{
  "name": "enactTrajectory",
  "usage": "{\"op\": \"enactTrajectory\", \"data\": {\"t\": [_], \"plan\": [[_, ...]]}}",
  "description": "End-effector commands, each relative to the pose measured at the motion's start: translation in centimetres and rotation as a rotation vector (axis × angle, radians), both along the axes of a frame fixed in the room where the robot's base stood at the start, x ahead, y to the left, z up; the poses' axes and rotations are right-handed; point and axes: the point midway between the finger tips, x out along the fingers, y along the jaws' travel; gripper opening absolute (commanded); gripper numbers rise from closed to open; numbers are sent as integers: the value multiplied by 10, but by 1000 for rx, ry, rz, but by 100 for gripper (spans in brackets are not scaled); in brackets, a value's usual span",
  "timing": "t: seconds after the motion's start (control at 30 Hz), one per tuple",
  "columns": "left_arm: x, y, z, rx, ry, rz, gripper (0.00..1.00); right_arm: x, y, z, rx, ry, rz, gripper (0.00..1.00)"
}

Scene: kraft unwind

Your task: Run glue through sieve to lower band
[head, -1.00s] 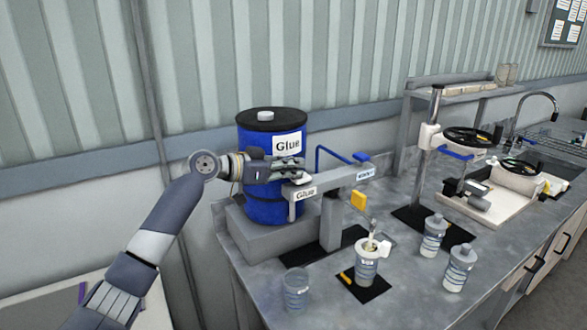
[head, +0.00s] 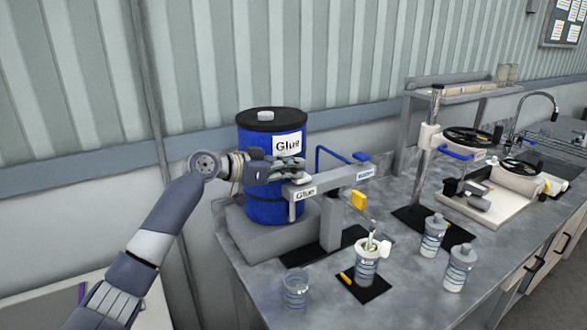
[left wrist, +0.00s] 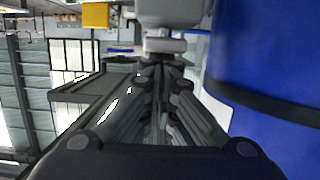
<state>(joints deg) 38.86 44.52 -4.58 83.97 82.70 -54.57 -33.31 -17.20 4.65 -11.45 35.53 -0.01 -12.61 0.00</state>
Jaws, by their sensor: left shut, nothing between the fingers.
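A blue drum (head: 262,208) with a black lid and a "Glue" label stands on a grey block at the bench's left end; its blue side also fills the right of the left wrist view (left wrist: 285,50). A grey dispensing arm (head: 330,187) labelled "Glue" stands beside it, with a yellow tab (head: 358,201). Below is a cup (head: 366,268) on a black mat, with a thin stick rising from it. I cannot make out a sieve. My left gripper (head: 300,163) is shut and empty beside the drum, over the dispensing arm; its fingers (left wrist: 160,62) are together in the left wrist view.
An empty-looking clear cup (head: 295,290) stands at the bench's front left. Two capped bottles (head: 433,240) (head: 459,270) stand to the right. Further right are a column stand with a blue handle (head: 456,153), a wheeled roll unit (head: 516,178) and a sink tap (head: 540,98).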

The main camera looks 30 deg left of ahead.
Motion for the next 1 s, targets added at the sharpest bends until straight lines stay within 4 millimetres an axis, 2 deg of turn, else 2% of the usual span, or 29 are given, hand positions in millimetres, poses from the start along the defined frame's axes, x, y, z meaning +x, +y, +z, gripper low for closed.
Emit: {"op": "enactTrajectory", "data": {"t": [0.2,0.33,0.7,0.8,1.0], "plan": [[-1,0,-4,1,7,-1,0,0,-1,0,-2,0,1,0],[-9,6,-1,3,7,0,0,0,-1,0,-1,0,1,0],[-72,42,17,4,6,1,0,0,1,0,1,0,0,0],[-85,49,23,2,3,0,0,0,1,0,1,0,0,0],[-99,58,28,0,1,-1,0,0,1,0,1,0,0,0]]}}
